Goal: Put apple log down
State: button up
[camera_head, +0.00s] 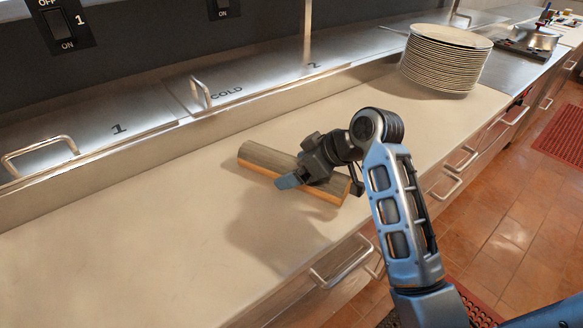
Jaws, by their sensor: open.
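The apple log (262,157) is a split piece of wood with grey-brown bark on top and a pale orange cut side. It lies on the beige counter (150,235), slightly slanted, in the middle of the head view. My gripper (291,180) is at the log, over its right half. One blue-grey fingertip shows in front of the log's near side. The other finger is hidden behind my gripper or the log. The jaws are open. I cannot tell whether they touch the log.
A tall stack of plates (440,70) stands at the back right of the counter. Metal lids with handles (205,94) run along the back. A pot (541,37) stands far right. Drawers with handles (347,262) line the front. The counter's left part is clear.

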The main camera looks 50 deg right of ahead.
jog(key=shift+w+f, duration=0.15)
jog(key=c, duration=1.4)
jog(key=shift+c, duration=1)
jog(key=shift+r, duration=0.25)
